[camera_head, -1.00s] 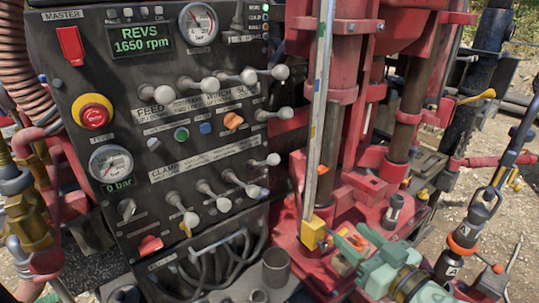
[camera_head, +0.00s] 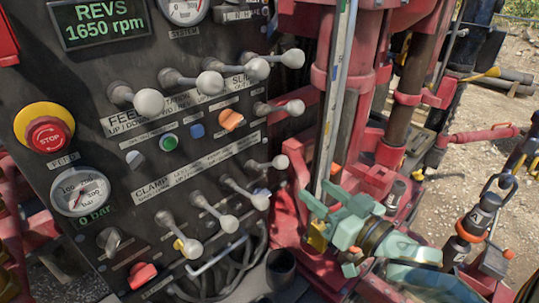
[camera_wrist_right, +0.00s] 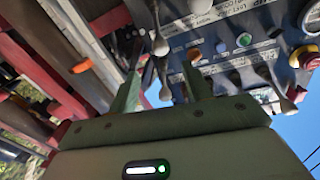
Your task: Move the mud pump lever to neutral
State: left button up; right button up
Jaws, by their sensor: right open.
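The black control panel (camera_head: 95,105) carries several levers with grey ball knobs. An upper row includes knobs at left (camera_head: 149,102) and right (camera_head: 293,58); a single lever (camera_head: 294,107) sits below its right end. A lower row ends at an upper-right lever (camera_head: 281,162). I cannot read which one is the mud pump lever. My right gripper (camera_head: 325,199), with green fingers, is open, right of the lower row and apart from the levers in the head view. My left gripper is not in view.
A red stop button (camera_head: 47,134) and pressure gauge (camera_head: 80,191) are on the panel's left. The red drill mast with its upright pale rail (camera_head: 333,95) stands right of the panel, close to the gripper. Cables hang below the panel. Gravel ground (camera_head: 455,165) lies at right.

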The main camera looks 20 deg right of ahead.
send_near(275, 159)
jog(key=shift+w+d+f+p, duration=0.15)
jog(key=shift+w, duration=0.4)
jog(key=shift+w+d+f+p, duration=0.15)
jog(key=shift+w+f, duration=0.05)
jog(key=shift+w, duration=0.4)
jog(key=x, duration=0.8)
jog(key=shift+f+p, duration=0.1)
jog(key=shift+p, duration=0.2)
jog(key=shift+w+a+f, duration=0.1)
jog(key=shift+w+a, duration=0.1)
jog(key=shift+w, duration=0.4)
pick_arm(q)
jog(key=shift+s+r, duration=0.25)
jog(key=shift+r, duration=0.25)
pick_arm(e)
jog(key=shift+c, duration=0.3)
